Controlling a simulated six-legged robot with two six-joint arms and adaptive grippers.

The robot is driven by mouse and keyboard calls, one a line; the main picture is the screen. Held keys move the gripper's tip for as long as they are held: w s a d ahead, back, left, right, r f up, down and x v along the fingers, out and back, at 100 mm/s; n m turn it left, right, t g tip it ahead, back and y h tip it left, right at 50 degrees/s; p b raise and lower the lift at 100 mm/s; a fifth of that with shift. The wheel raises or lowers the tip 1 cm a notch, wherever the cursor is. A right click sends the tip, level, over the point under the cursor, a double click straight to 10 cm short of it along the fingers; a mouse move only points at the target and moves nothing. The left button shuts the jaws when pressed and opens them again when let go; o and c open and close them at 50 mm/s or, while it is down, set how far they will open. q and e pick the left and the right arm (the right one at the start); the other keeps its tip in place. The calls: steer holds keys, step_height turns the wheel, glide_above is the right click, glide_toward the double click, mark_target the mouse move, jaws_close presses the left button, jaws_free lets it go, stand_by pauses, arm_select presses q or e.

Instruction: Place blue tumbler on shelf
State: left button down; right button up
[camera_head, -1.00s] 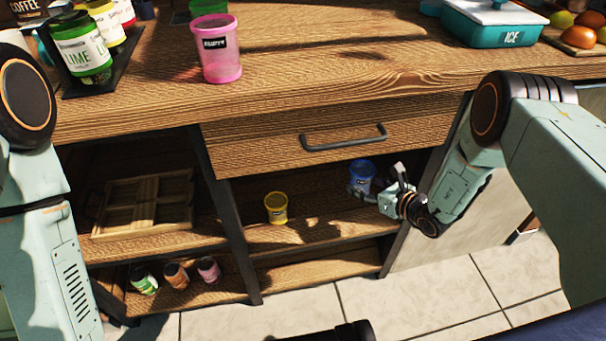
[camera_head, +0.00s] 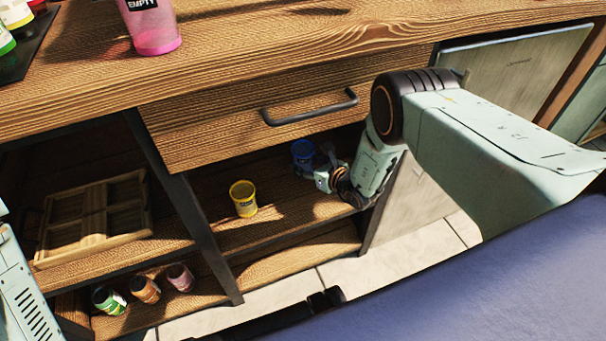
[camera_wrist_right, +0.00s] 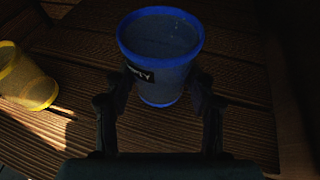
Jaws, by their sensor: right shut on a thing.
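The blue tumbler (camera_head: 302,154) is upright inside the open shelf bay under the drawer, to the right of a yellow tumbler (camera_head: 243,198). My right gripper (camera_head: 318,168) reaches into the bay from the right and is shut on the blue tumbler. In the right wrist view the blue tumbler (camera_wrist_right: 160,55) stands between the two dark fingers, with a dark label on its side. Its base is at or just above the wooden shelf (camera_wrist_right: 75,70); I cannot tell if it touches. My left gripper is out of view; only part of that arm shows at the left edge.
The drawer (camera_head: 290,120) with its dark handle hangs above the bay. A dark upright (camera_head: 205,235) divides the bay from one holding a wooden crate (camera_head: 95,215). A pink tumbler (camera_head: 152,25) stands on the worktop.

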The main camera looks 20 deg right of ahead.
steer(key=shift+s+a+f+b, duration=0.1)
steer(key=shift+s+f+b, duration=0.05)
steer(key=shift+f+b, duration=0.35)
step_height(320, 180, down, 2)
steer(key=shift+f+b, duration=0.25)
steer(key=shift+b, duration=0.25)
steer(key=shift+f, duration=0.1)
steer(key=shift+r, duration=0.2)
steer(key=o, duration=1.2)
steer(key=shift+f, duration=0.15)
